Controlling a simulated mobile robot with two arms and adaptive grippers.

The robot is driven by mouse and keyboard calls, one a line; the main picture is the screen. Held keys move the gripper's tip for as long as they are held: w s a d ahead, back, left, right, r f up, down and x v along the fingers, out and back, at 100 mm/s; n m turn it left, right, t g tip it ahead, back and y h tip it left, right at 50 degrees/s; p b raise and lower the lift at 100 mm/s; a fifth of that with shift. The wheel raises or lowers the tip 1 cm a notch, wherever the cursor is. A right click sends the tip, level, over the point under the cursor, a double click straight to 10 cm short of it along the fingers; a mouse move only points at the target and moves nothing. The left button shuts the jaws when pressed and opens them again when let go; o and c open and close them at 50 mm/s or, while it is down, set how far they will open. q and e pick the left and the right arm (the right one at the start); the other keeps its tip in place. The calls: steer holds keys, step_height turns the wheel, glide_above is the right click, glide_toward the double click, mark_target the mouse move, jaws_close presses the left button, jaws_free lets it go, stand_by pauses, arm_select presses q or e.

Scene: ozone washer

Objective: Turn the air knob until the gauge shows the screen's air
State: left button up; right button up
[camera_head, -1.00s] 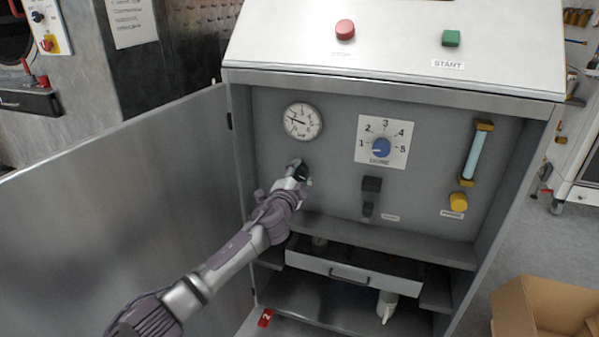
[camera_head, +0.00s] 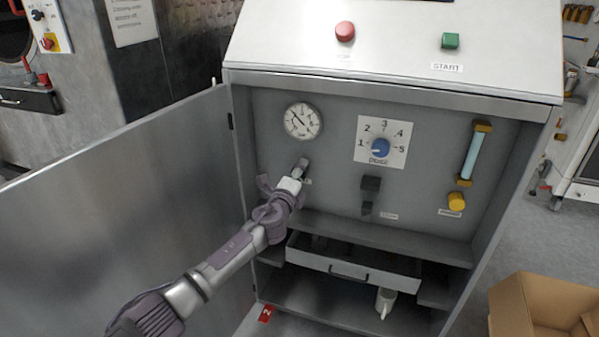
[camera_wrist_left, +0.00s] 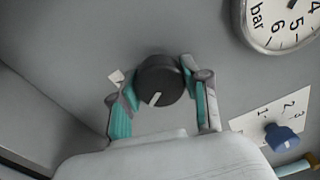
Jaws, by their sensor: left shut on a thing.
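The black air knob (camera_wrist_left: 160,82) sits on the grey panel in the left wrist view, with a pale pointer line near its lower edge. My left gripper (camera_wrist_left: 163,90) is shut on it, one teal-padded finger on each side. In the head view, my left gripper (camera_head: 299,172) is at the panel below the gauge and mostly hides the knob. The round white gauge (camera_head: 302,121) has its needle pointing up and left. It shows partly in the wrist view (camera_wrist_left: 285,18), with "bar" on its face. The screen's reading is out of view. My right gripper is not in view.
Right of the knob are a blue dial (camera_head: 380,147), a black switch (camera_head: 370,184) and a yellow knob (camera_head: 456,201). An open drawer (camera_head: 345,268) juts out below. The open cabinet door (camera_head: 120,210) stands left of my arm. A cardboard box (camera_head: 545,305) is at lower right.

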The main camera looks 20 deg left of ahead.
arm_select(q)
steer(key=shift+f, duration=0.1)
stand_by(0.4)
steer(key=o, duration=1.1)
steer(key=shift+o, duration=0.2)
steer(key=shift+s, duration=0.1)
steer(key=s, duration=1.1)
steer(key=shift+s+a+f, duration=0.15)
steer(key=shift+s, duration=0.25)
